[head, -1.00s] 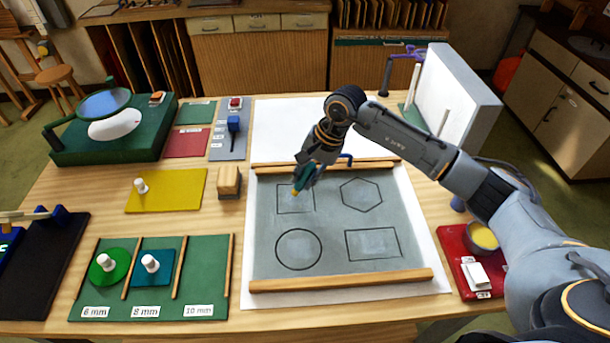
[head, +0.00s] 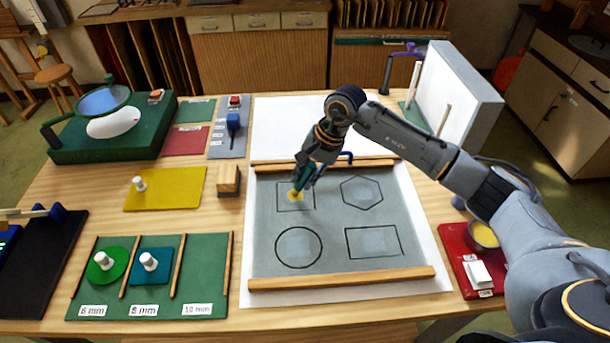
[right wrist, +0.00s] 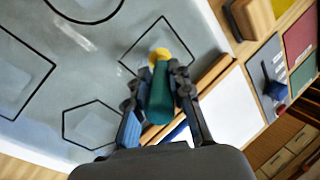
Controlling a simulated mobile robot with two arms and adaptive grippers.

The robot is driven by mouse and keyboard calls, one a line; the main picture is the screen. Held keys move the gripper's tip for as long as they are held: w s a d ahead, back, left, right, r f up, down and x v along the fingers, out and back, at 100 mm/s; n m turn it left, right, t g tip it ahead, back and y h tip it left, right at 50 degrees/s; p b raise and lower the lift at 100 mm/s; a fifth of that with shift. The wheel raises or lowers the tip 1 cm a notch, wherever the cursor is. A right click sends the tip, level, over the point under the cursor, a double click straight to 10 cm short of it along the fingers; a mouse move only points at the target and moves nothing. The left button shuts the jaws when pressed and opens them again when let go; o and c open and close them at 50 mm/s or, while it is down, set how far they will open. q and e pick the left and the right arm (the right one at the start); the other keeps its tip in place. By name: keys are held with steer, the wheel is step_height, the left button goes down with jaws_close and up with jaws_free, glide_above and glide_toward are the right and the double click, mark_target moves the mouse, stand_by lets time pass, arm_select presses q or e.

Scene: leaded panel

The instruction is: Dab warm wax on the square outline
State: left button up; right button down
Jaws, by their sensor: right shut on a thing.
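My right gripper (head: 304,178) is shut on a green-handled dauber (head: 302,174) with a yellow tip. The dauber also shows between the fingers in the right wrist view (right wrist: 160,95), its yellow tip (right wrist: 159,56) pointing at the panel. The square outline (head: 313,207) is at the upper left of the grey panel (head: 334,219). A pot of yellow wax (head: 484,234) stands at the right. My left gripper is out of view.
The panel also bears a hexagon (head: 361,207), a circle (head: 298,264) and a rectangle (head: 373,257). Wooden strips lie along its top (head: 270,168) and bottom (head: 340,279). A wooden block (head: 228,181) stands left of it. The red tray (head: 457,244) is at the right edge.

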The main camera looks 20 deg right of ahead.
steer(key=shift+s+f+b, duration=0.15)
steer(key=shift+f+b, duration=0.1)
steer(key=shift+b, duration=0.25)
stand_by(1.8)
steer(key=shift+r, duration=0.1)
steer(key=shift+w+r+p, duration=0.2)
steer(key=shift+r+p, duration=0.15)
steer(key=shift+r, duration=0.65)
steer(key=shift+r+p, duration=0.75)
steer(key=shift+r, duration=1.8)
